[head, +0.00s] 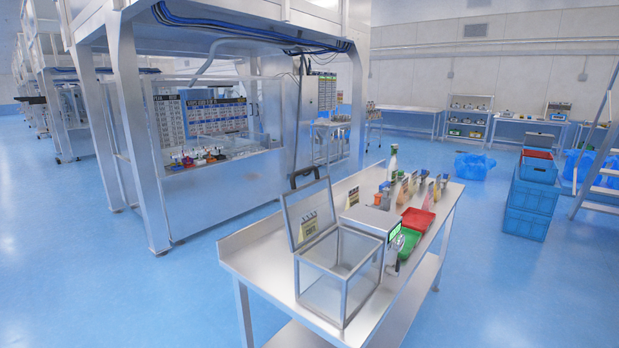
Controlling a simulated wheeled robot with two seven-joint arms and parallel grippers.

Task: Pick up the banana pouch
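A steel table (255,258) stands in the middle foreground. Several small upright pouches or packets (413,184) stand in a row toward its far end. They are too small for me to tell which one is the banana pouch. Neither of my grippers is in view.
On the table are a clear box (338,285) with its lid raised, a device with a green display (394,232), a red tray (418,219), a green tray (410,240) and a bottle (392,162). Blue crates (528,210) and a ladder stand at right. Blue floor (510,290) lies clear between.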

